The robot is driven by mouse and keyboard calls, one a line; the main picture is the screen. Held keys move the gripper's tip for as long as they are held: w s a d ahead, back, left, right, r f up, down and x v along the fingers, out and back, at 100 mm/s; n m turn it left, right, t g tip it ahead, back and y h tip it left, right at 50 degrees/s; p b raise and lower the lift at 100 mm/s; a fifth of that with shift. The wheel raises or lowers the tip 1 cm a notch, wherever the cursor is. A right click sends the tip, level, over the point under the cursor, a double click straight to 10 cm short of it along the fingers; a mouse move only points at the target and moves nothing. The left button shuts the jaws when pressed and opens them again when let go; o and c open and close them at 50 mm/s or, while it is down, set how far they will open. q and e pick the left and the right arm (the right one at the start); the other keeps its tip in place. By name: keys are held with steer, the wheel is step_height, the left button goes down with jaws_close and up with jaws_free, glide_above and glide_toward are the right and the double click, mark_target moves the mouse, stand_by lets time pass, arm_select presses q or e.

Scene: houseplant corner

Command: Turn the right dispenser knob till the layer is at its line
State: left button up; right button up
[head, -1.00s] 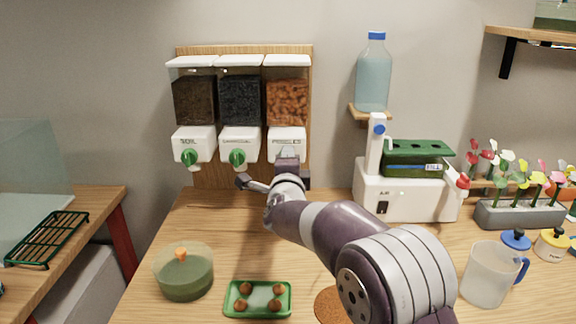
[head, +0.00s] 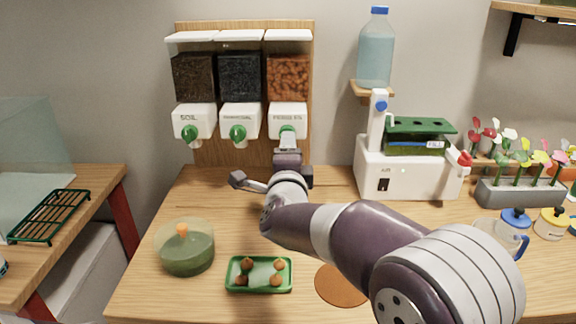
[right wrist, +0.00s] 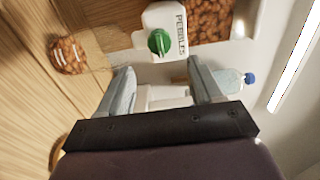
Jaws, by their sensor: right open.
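The right dispenser (head: 288,112), labelled PEBBLES, holds orange-brown pebbles on the wall board. Its green knob (head: 287,131) shows just above my right gripper (head: 288,149). In the right wrist view, the green knob (right wrist: 159,41) lies beyond and between the spread fingertips of my right gripper (right wrist: 156,70). The gripper is open and empty, apart from the knob. A clear jar (right wrist: 68,55) with pebbles in it stands on the wooden surface below the dispenser in the wrist view. My arm hides it in the head view. I cannot make out its line. My left gripper is not in view.
Soil (head: 194,124) and charcoal (head: 239,122) dispensers hang left of the pebbles one. A lidded green bowl (head: 186,254) and a green tray (head: 232,285) stand in front. A blue-capped bottle (head: 375,55), a white machine (head: 401,176) and a flower planter (head: 520,191) are right.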

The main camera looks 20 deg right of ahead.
steer(key=v, duration=0.5)
steer(key=shift+w, duration=0.1)
